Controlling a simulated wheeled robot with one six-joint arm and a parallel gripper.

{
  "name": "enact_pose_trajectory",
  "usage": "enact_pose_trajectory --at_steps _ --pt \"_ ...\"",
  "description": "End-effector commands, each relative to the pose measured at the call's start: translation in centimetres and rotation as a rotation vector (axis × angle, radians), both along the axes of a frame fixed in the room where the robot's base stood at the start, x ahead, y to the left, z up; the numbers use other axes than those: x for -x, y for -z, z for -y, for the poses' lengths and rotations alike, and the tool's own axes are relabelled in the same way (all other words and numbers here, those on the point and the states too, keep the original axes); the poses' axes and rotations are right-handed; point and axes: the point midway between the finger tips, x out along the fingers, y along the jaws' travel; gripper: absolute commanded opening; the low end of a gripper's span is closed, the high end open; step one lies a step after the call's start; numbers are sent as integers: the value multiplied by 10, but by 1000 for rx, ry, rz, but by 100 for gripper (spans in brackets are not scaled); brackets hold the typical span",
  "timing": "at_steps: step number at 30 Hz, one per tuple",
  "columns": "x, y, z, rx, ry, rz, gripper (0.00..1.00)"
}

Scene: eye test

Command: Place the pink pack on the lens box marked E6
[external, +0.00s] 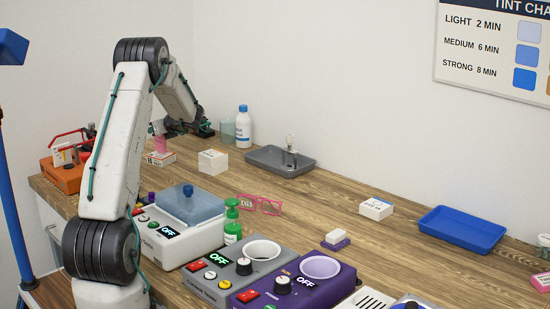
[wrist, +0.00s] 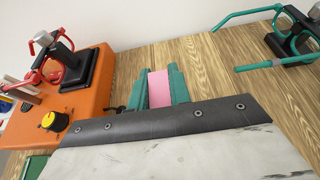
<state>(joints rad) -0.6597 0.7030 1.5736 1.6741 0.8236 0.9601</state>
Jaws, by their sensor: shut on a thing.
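The pink pack (external: 160,144) is held upright between the jaws of my gripper (external: 159,130) at the far left of the bench. In the wrist view, the pack (wrist: 159,88) shows between the two green fingers. A white lens box (external: 160,159) with red print lies directly below the pack in the external view. I cannot tell if pack and box touch, and the wrist view hides this box. Other white boxes stand at the middle back (external: 212,161) and farther right (external: 376,208). The marks on the boxes are too small to read surely.
An orange device (wrist: 60,115) with red glasses stands left of my gripper. Green glasses on a black stand (wrist: 290,45) are to its right. A white bottle (external: 243,128) and grey tray (external: 265,158) stand behind. Devices (external: 245,262) line the front. A blue tray (external: 462,228) is right.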

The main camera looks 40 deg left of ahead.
Motion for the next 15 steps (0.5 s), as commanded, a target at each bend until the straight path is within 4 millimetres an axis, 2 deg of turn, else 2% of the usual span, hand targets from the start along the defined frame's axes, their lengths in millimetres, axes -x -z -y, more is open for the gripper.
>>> enact_pose_trajectory --at_steps 2,12,13,15 --pt "0 7 0 -1 1 -2 0" --pt "0 10 0 0 0 0 0" --pt "0 11 0 0 0 0 22" --pt "0 10 0 0 0 1 41"
